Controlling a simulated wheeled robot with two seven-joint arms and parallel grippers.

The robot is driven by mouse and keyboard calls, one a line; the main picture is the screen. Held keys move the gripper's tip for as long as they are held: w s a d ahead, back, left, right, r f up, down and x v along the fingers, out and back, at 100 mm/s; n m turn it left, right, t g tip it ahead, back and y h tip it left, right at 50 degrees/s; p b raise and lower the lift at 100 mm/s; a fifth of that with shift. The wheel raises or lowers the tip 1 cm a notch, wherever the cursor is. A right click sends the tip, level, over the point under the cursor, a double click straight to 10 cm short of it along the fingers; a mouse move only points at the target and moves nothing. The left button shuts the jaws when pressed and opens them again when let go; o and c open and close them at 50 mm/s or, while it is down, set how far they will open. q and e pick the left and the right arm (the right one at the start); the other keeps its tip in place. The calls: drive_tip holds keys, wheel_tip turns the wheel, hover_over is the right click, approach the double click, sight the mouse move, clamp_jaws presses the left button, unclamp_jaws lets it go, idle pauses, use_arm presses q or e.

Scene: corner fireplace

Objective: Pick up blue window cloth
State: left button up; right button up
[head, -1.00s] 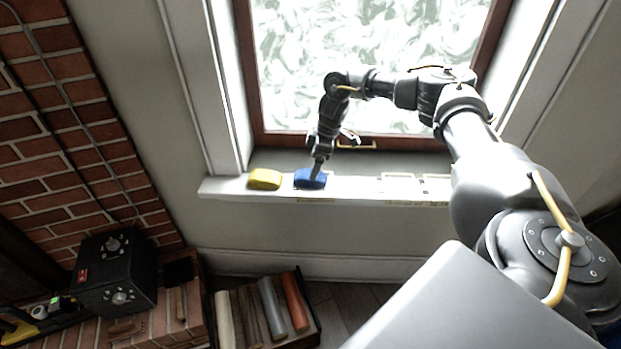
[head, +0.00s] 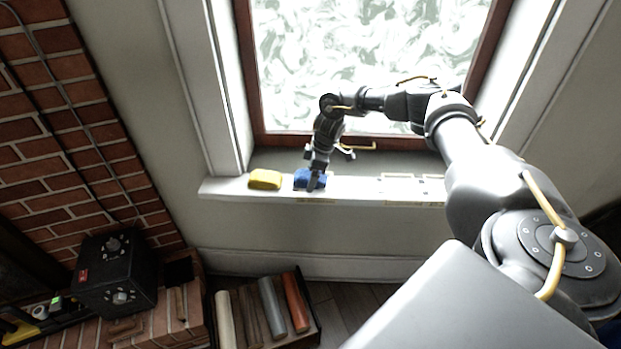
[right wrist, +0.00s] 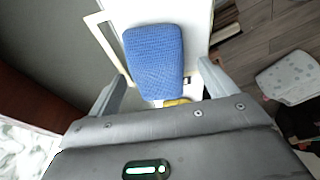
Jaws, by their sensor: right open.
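The blue window cloth (head: 303,178) lies on the white window sill, just right of the yellow cloth or sponge. In the right wrist view the blue cloth (right wrist: 154,60) shows as a textured blue pad in front of and between my fingers. My right gripper (head: 314,184) is over the blue cloth and covers part of it. In the right wrist view its two fingers (right wrist: 163,85) stand apart, one on each side of the cloth. Whether they touch it I cannot tell. My left gripper is not in view.
The yellow item (head: 265,179) sits close to the left of the cloth. The window sill (head: 350,189) is narrow, with the window (head: 365,65) behind it. A crate of rolls and logs (head: 318,325) and a black box (head: 115,272) stand below. The sill's right part has pale outlined markings.

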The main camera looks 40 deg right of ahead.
sight(308, 174)
drive_tip(key=shift+f, duration=0.1)
idle(0.3)
drive_tip(key=c, duration=1.1)
drive_tip(key=shift+c, duration=0.2)
drive_tip(key=shift+r+b, duration=0.2)
drive_tip(key=shift+b, duration=0.15)
wheel_tip(308, 174, up, 3)
drive_tip(key=shift+w+r, duration=0.15)
drive_tip(key=s+a+r, duration=0.8)
drive_tip(key=s+r, duration=0.1)
drive_tip(key=s, duration=0.2)
drive_tip(key=shift+s+a+r, duration=0.15)
drive_tip(key=shift+s+r, duration=0.1)
drive_tip(key=shift+r, duration=0.15)
